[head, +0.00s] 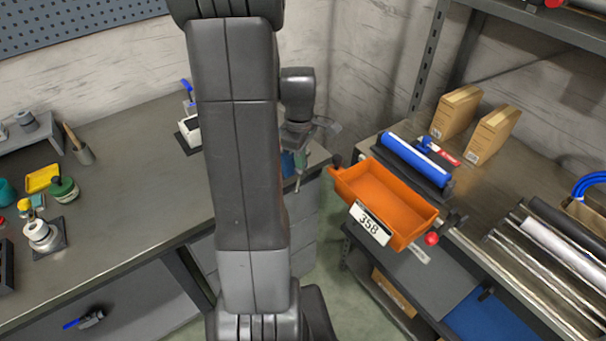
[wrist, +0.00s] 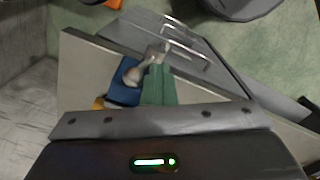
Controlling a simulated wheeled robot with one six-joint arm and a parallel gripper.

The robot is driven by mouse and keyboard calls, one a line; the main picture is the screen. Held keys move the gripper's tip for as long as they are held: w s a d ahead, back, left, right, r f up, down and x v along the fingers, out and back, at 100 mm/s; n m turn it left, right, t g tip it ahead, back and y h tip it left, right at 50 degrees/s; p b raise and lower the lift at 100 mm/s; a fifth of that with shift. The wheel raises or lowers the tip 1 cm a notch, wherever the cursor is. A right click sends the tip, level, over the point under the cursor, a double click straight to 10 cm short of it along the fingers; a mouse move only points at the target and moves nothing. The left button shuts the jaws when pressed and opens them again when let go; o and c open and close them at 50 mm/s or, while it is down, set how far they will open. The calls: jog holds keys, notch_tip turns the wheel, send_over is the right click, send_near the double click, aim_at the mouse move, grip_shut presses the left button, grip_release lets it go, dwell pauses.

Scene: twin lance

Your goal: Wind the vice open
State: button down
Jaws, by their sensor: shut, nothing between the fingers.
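The vice, with a blue body (wrist: 122,88) and a pale metal screw end (wrist: 153,54), sits near the edge of the bench in the wrist view. In the head view a small blue part of the vice (head: 301,158) shows at the bench's right end, beside my arm, which hides much around it. My gripper (wrist: 160,72) has green fingers, shut together and empty. Their tips overlap the metal screw end in the wrist view. I cannot tell whether they touch it. The vice's jaws and crank handle are not clearly visible.
The grey bench (head: 130,205) carries a yellow tray (head: 41,178) and small tools at left. An orange bin (head: 383,198) stands on the right-hand bench, with a blue roll (head: 415,158) behind it. Drawer handles (wrist: 186,38) show below the bench. Floor (head: 345,220) lies between the benches.

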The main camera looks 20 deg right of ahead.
aim_at(308, 151)
jog(key=shift+d, duration=0.1)
dwell(0.3)
jog(key=shift+w+d+f, duration=0.15)
jog(key=shift+w+d, duration=0.05)
jog(key=shift+d, duration=0.2)
jog(key=shift+d+f, duration=0.1)
jog(key=shift+w+d+f, duration=0.15)
jog(key=shift+d, duration=0.15)
dwell(0.3)
jog(key=shift+f, duration=0.1)
jog(key=shift+w+d+f+b, duration=0.15)
jog(key=shift+d+f+b, duration=0.15)
jog(key=shift+d+b, duration=0.1)
jog(key=shift+f, duration=0.1)
dwell(0.4)
